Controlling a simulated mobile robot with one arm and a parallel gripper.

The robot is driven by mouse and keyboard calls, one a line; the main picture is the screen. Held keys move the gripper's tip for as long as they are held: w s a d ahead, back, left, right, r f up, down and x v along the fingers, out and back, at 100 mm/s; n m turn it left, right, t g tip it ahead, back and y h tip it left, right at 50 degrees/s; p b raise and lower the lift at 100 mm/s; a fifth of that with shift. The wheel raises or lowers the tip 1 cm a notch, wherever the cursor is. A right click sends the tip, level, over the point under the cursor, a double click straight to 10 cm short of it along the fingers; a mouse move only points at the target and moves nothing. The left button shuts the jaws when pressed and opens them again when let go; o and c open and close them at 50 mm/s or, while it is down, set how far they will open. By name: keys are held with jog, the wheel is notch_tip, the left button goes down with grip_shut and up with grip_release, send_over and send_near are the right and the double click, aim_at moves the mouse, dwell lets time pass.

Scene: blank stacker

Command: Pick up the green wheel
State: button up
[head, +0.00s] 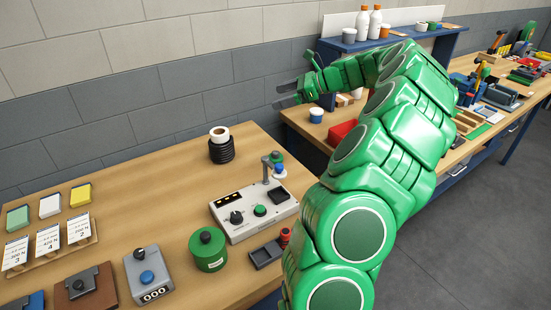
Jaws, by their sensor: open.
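My green arm reaches across the right half of the head view. My gripper (287,96) is at its far end, pointing left, in front of the grey wall. Its dark fingers are apart with nothing between them. A small green round piece (276,156) stands behind the control box, by a small blue and white piece (279,169); it may be the green wheel, but it is too small to be sure. A larger green round canister (207,256) with a dark knob stands at the front of the bench. My gripper is well above and behind both, touching neither.
The control box (246,226) with a grey lever sits on the wooden bench (150,215). A black coil with a white roll (221,147) stands behind it. A blue cup (316,115) and red bin (341,132) are near my arm.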

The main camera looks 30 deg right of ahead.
jog(key=d+f+m+t, duration=0.1)
jog(key=d+f+m, duration=0.1)
jog(key=d, duration=0.4)
send_near(276, 152)
jog(key=shift+w+a+f+h, duration=0.15)
jog(key=shift+w+a+f, duration=0.05)
jog(key=shift+w+a, duration=0.2)
jog(key=shift+w+a+f+h, duration=0.15)
jog(key=shift+w+a, duration=0.15)
jog(key=shift+w, duration=0.2)
jog(key=shift+w+a+f, duration=0.2)
jog(key=shift+a+f, duration=0.05)
jog(key=shift+f, duration=0.1)
jog(key=shift+s+a+x, duration=0.1)
jog(key=shift+x, duration=1.65)
jog(key=shift+s+a+x, duration=0.1)
jog(key=shift+x, duration=1.7)
jog(key=shift+c, duration=0.3)
jog(key=c, duration=1.1)
